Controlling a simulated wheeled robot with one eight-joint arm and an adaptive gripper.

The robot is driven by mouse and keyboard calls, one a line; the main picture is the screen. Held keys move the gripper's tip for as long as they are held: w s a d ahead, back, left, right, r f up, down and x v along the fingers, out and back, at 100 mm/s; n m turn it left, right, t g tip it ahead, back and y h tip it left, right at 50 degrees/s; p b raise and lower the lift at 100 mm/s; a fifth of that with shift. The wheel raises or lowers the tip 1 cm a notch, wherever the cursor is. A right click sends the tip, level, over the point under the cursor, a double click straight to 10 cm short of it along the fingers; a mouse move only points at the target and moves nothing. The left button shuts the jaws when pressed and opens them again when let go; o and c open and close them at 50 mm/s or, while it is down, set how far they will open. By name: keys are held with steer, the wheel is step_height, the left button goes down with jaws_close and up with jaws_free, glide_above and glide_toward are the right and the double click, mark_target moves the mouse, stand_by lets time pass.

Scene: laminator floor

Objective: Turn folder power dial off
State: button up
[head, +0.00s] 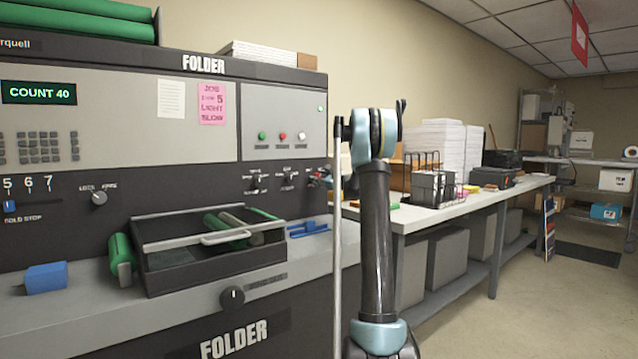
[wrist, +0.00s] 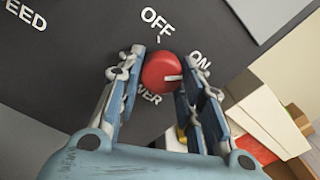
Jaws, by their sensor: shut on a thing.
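The folder power dial (wrist: 158,70) is a round red knob on the dark panel in the wrist view. Its white pointer line points to the right, toward the side with the ON label (wrist: 200,60). The OFF label (wrist: 156,19) is above the dial, with a small tick under it. The POWER label below is partly hidden. My gripper (wrist: 165,58) has one finger on each side of the dial and is shut on it. In the head view the gripper is small at the right end of the folder (head: 283,109), largely hidden by my arm.
A pale vertical bar stands in front of the folder's right edge. A black tray (head: 217,266) with a handle juts out from the folder's front. A table (head: 470,208) with paper stacks and a wire rack (head: 432,188) is to the right. Floor is clear at far right.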

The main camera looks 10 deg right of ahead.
steer(key=shift+n, duration=0.3)
steer(key=shift+d+r+n+y, duration=0.1)
steer(key=shift+n+y, duration=0.1)
steer(key=shift+n, duration=4.25)
steer(key=shift+d+n+y, duration=0.1)
steer(key=shift+n+y, duration=0.1)
steer(key=shift+n, duration=4.25)
steer(key=o, duration=1.1)
steer(key=shift+w, duration=0.1)
